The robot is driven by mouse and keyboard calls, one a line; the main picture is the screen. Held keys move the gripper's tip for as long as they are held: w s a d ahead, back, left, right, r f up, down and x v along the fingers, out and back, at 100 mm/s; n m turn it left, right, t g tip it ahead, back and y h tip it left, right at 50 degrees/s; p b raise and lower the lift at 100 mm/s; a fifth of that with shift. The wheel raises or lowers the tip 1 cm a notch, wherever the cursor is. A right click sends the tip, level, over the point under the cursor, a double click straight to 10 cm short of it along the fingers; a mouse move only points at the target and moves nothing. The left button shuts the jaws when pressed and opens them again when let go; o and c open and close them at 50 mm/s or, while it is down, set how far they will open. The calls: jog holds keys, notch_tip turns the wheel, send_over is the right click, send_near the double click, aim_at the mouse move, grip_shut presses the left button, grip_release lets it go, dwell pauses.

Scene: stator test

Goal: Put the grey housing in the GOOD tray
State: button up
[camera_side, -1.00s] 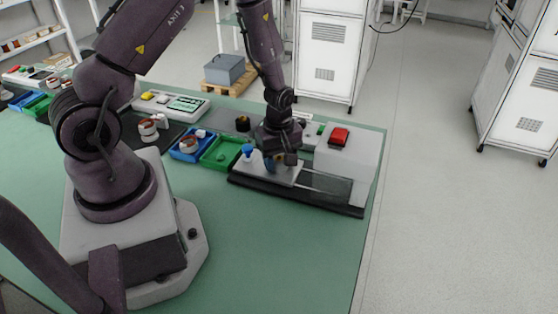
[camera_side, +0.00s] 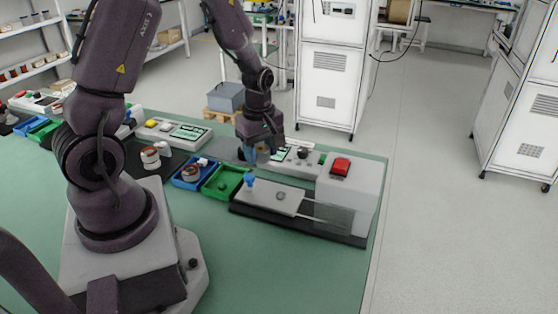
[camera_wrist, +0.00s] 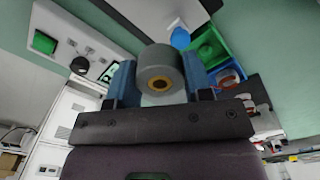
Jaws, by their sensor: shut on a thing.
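The grey housing (camera_wrist: 161,72), a short cylinder with a copper-coloured ring in its middle, is gripped between the two blue fingers of my gripper (camera_wrist: 158,78) in the wrist view. In the side view my gripper (camera_side: 262,156) is raised behind the test station's sliding plate, to the right of and above the green tray. The housing is hard to make out there. The green tray (camera_side: 236,187) stands left of the plate and also shows in the wrist view (camera_wrist: 208,46). No GOOD label is readable on it.
A blue tray (camera_side: 180,183) left of the green one holds a part. The sliding plate (camera_side: 268,199) has a blue knob (camera_side: 249,180) at its left end. A grey box with a red button (camera_side: 341,165) stands right. Another part (camera_side: 150,157) stands left. The front table is clear.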

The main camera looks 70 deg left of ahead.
aim_at(222, 183)
jog(key=s+a+f+n, duration=0.1)
jog(key=s+a+n, duration=0.1)
jog(key=s+a+f+n, duration=0.1)
jog(key=s+a+n, duration=0.1)
jog(key=s, duration=0.1)
jog(key=s+a+f+n, duration=0.1)
jog(key=s+a+n, duration=0.1)
jog(key=s, duration=0.1)
jog(key=shift+s, duration=0.2)
jog(key=shift+s+a+f+n, duration=0.1)
jog(key=shift+s+a+n, duration=0.05)
jog(key=shift+s+n, duration=0.15)
jog(key=shift+w+f, duration=0.15)
jog(key=shift+f, duration=2.25)
jog(key=shift+f, duration=0.1)
jog(key=shift+f, duration=0.7)
jog(key=shift+f, duration=0.25)
